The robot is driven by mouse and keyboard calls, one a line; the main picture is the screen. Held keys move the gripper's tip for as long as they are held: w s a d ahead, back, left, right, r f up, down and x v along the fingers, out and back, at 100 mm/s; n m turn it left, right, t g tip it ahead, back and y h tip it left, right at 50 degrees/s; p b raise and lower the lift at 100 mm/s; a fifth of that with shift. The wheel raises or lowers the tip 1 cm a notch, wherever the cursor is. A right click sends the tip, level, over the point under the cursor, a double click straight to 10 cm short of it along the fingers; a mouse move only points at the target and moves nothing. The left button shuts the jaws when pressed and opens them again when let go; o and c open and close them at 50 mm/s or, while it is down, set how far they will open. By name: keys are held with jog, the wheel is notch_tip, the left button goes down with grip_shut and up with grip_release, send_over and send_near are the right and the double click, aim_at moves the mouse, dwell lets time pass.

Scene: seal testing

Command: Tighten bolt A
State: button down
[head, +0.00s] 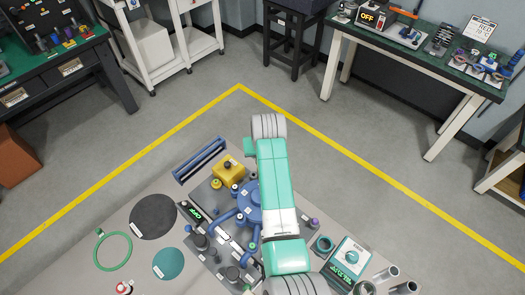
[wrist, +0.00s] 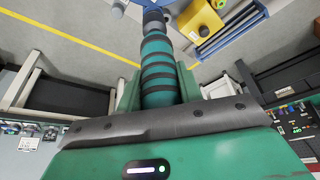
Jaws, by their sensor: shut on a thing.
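In the wrist view my gripper (wrist: 157,82) is shut on a green, black-ringed driver tool (wrist: 157,62). The tool's narrow dark end (wrist: 153,18) points to the top of the picture, near a blue part at the edge. I cannot tell whether it touches anything. In the head view a blue round flange fixture (head: 247,203) with several bolts stands on the bench, partly behind my arm. I cannot tell which bolt is A. My gripper cannot be made out in the head view.
A yellow box (head: 228,169) and a blue rail frame (head: 199,160) stand behind the fixture. A black disc (head: 153,216), a green disc (head: 168,263) and a green ring (head: 113,232) lie to the left. A green-white device (head: 349,257) stands to the right.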

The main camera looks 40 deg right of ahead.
jog(key=shift+f, duration=0.6)
dwell(1.1)
jog(key=shift+r, duration=0.15)
notch_tip(320, 180, up, 5)
jog(key=p, duration=0.4)
jog(key=shift+p, duration=0.3)
